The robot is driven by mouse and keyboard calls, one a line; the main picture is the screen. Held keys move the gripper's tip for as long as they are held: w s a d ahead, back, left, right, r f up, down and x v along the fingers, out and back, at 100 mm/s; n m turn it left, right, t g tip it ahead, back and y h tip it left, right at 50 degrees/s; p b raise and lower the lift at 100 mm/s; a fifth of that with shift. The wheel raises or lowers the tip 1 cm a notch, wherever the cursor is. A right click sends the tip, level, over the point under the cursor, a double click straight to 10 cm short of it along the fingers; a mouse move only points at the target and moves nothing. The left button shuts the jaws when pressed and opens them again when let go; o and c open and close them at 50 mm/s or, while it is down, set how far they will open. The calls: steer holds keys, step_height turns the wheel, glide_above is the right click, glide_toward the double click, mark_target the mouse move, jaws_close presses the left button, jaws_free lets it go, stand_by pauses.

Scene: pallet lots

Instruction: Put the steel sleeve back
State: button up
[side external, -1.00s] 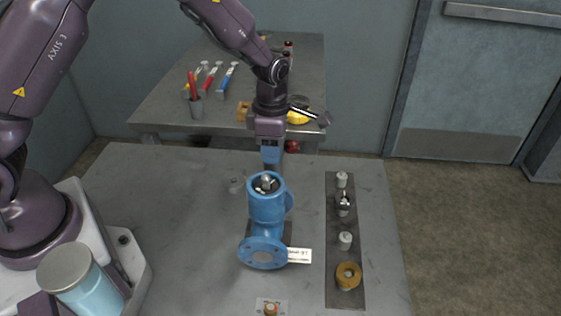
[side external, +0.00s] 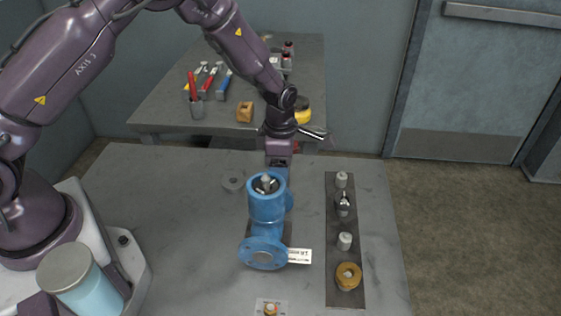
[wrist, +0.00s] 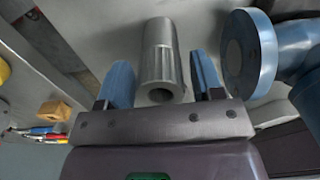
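The steel sleeve (wrist: 160,55) is a hollow grey cylinder with a fluted band, seen in the wrist view. It lies between the two blue fingers of my gripper (wrist: 161,82), with a narrow gap visible on each side. My gripper is open. In the side view my gripper (side external: 279,172) is low behind the blue valve body (side external: 266,208), which hides its fingertips. The valve's top is open and a metal stem shows inside. Its round flange also shows at right in the wrist view (wrist: 262,50). I cannot identify the sleeve surely in the side view.
A dark strip (side external: 342,290) at right bears several small parts, including a brass ring (side external: 348,275). A tag (side external: 299,256) lies beside the valve. The table's left-centre is mostly clear.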

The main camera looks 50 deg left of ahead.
steer(key=shift+o, duration=0.3)
steer(key=shift+r, duration=0.15)
step_height(320, 180, up, 12)
steer(key=s+r+m+t, duration=0.2)
steer(key=s+r+m, duration=0.3)
steer(key=r+m, duration=0.3)
steer(key=s+a+r+m+t, duration=0.1)
steer(key=s+r+m, duration=0.3)
steer(key=s+m, duration=0.5)
steer(key=s+a+r+m+t, duration=0.1)
steer(key=s+r+m, duration=0.4)
steer(key=s+m, duration=0.5)
steer(key=shift+s+a+t, duration=0.2)
steer(key=shift+s+t, duration=0.1)
steer(key=shift+t, duration=0.5)
